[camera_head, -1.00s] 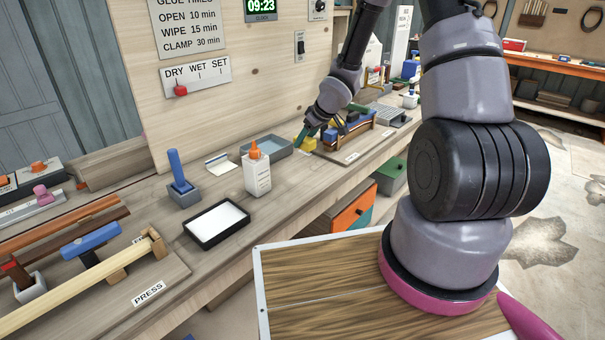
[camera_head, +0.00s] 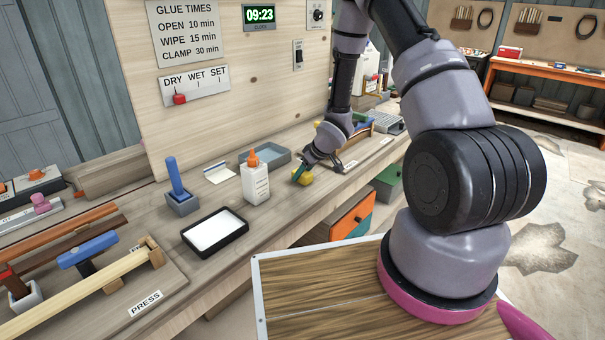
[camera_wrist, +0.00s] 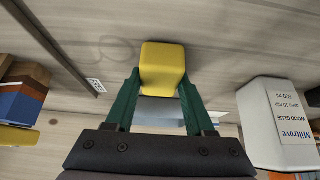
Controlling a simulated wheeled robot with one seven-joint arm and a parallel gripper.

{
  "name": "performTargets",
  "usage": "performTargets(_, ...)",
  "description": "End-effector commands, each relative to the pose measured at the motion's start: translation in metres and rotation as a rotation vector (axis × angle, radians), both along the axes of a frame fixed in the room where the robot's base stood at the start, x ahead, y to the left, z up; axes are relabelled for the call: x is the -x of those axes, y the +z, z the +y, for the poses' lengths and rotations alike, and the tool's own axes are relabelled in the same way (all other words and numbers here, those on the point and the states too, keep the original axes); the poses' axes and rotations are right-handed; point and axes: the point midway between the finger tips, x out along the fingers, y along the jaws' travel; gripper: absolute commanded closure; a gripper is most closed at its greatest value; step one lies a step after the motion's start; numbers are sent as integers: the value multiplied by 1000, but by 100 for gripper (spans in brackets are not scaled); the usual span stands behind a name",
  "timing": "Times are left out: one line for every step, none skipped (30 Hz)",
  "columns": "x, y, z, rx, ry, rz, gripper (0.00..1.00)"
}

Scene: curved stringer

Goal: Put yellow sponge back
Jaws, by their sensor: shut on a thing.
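The yellow sponge (camera_wrist: 162,68) is held between the two green fingers of my gripper (camera_wrist: 158,88) in the wrist view. From these views I cannot tell whether the sponge touches the bench top. The grey-blue tray (camera_head: 268,155) stands behind and left of the gripper. Part of it also seems to show behind the fingers in the wrist view.
The white glue bottle (camera_head: 255,182) with an orange tip stands just left of my gripper, and to the right in the wrist view (camera_wrist: 275,125). A black tray with a white pad (camera_head: 215,231) lies nearer. A wooden fixture with coloured blocks (camera_head: 357,140) is at right.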

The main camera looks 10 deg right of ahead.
Motion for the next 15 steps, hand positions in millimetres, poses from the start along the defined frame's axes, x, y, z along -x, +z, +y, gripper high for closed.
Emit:
performTargets(0, -1, 0, 0, -1, 0, 100)
performTargets(0, -2, 0, 0, -1, 1, 100)
performTargets(0, -3, 0, 0, -2, 1, 42)
performTargets(0, -3, 0, 0, -1, 0, 31)
performTargets(0, -3, 0, 0, -1, 0, 19)
performTargets(0, -3, 0, 0, -1, 1, 16)
performTargets(0, -3, 0, 0, -1, 1, 16)
performTargets(0, -3, 0, 0, -1, 1, 16)
performTargets(0, -3, 0, 0, -1, 1, 16)
performTargets(0, -3, 0, 0, -1, 1, 16)
performTargets(0, -3, 0, 0, -1, 1, 16)
performTargets(0, -3, 0, 0, -1, 1, 16)
performTargets(0, -3, 0, 0, -1, 1, 16)
performTargets(0, -2, 0, 0, -1, 1, 16)
performTargets(0, -1, 0, 0, -1, 0, 16)
